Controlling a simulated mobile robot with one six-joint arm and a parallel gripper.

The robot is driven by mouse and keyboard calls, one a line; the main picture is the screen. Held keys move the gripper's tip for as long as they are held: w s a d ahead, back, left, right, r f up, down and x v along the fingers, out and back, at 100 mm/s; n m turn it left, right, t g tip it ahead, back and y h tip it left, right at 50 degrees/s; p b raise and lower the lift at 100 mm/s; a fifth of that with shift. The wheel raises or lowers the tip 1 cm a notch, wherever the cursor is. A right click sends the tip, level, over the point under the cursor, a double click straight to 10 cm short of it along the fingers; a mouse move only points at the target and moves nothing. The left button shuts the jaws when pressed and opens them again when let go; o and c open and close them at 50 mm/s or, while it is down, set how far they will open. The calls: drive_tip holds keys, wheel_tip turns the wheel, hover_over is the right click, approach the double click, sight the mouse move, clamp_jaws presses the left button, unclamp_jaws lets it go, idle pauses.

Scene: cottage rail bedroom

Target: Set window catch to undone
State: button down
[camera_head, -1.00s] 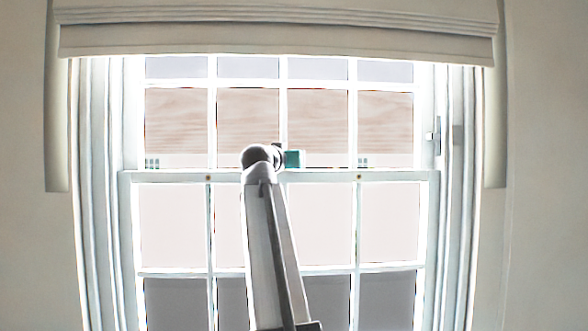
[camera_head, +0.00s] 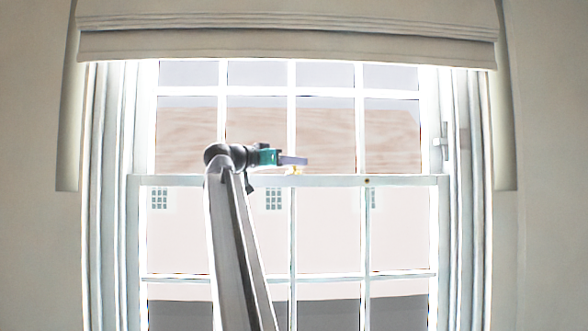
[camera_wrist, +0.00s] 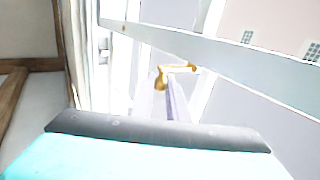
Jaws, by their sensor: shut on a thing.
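The window catch (camera_head: 295,170) is a small brass piece on the meeting rail at the middle of the sash window. In the wrist view the catch (camera_wrist: 160,80) shows as a rounded knob with an arm reaching right, at the far end of my fingers. My gripper (camera_head: 305,161) comes in from the left just above the rail, its grey fingers pointing right. It also shows in the wrist view (camera_wrist: 164,96), where its fingers are shut on the catch. The fingers hide part of the catch in the head view.
The meeting rail (camera_head: 400,181) runs across the window, with a small brass fitting (camera_head: 367,182) to the right. A rolled blind (camera_head: 285,46) hangs above. A metal fitting (camera_head: 444,141) sits on the right frame. The space right of my gripper before the panes is clear.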

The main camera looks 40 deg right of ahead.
drive_tip(key=shift+w+a+f+m+g, duration=0.15)
drive_tip(key=shift+m+g, duration=0.25)
drive_tip(key=shift+g, duration=0.2)
drive_tip(key=shift+f, duration=0.1)
drive_tip(key=c, duration=1.7)
unclamp_jaws()
drive_tip(key=shift+a, duration=0.1)
drive_tip(key=shift+c, duration=0.2)
drive_tip(key=shift+a, duration=0.1)
drive_tip(key=w+a+b, duration=0.1)
drive_tip(key=a+b, duration=0.1)
drive_tip(key=a, duration=1.1)
drive_tip(key=shift+w+a, duration=0.2)
drive_tip(key=shift+w, duration=0.05)
